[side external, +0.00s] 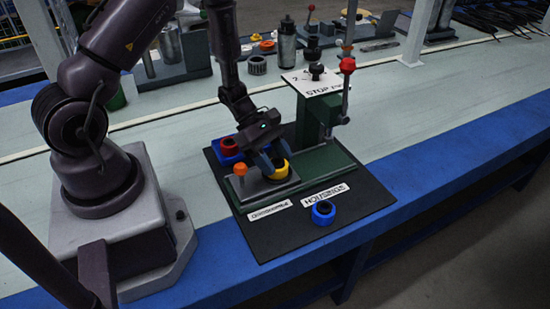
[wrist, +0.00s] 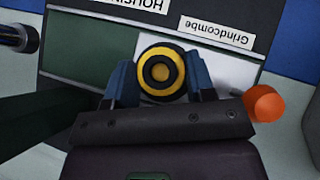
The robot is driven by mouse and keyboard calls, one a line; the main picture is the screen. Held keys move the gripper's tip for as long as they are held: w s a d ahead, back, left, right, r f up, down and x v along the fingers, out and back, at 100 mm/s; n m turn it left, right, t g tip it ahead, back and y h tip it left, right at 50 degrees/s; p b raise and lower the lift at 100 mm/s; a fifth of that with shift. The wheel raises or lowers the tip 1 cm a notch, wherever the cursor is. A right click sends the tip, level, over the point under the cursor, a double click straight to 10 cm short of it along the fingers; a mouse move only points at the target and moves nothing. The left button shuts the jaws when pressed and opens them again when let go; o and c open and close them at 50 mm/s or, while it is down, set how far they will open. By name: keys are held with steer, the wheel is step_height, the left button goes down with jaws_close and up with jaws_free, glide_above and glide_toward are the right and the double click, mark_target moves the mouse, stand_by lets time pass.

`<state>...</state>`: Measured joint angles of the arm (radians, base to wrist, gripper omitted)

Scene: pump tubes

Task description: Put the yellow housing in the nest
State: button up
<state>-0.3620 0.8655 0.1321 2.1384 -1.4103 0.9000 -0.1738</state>
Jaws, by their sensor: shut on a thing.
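The yellow housing (side external: 278,172), a short ring with a dark inside, is between the blue fingers of my gripper (side external: 271,164), which is shut on it. In the wrist view the yellow housing (wrist: 160,53) shows between the two fingertips (wrist: 160,82), with a dark ring and a yellow centre. It is at the grey plate (side external: 250,191) on the green fixture (side external: 325,165), left of the press column. I cannot tell whether it touches the plate or hangs just above. The nest is not clearly visible beneath the housing and fingers.
An orange knob (side external: 240,169) stands close left of my gripper. A red ring in a blue holder (side external: 229,149) is behind. A blue housing (side external: 323,213) lies on the black mat (side external: 285,240) in front. The press (side external: 318,110) with its red-balled lever (side external: 347,66) stands to the right.

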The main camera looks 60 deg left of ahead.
steer(key=o, duration=0.9)
steer(key=shift+f, duration=0.1)
steer(key=shift+o, duration=0.2)
steer(key=v, duration=1.2)
steer(key=s+d+r+m+y, duration=0.2)
steer(key=s+d+r+m, duration=0.1)
steer(key=r+m, duration=0.4)
steer(key=s+d+r+m+t+y, duration=0.1)
steer(key=s+d+r+m+y, duration=0.2)
steer(key=r+m, duration=0.4)
steer(key=s+d+r+m+t+y, duration=0.1)
steer(key=s+d+r+m+y, duration=0.2)
steer(key=d+r+m, duration=0.2)
step_height(320, 180, up, 3)
steer(key=m, duration=0.3)
steer(key=shift+s+d+f+m, duration=0.15)
steer(key=shift+s+m, duration=0.1)
steer(key=shift+m, duration=0.05)
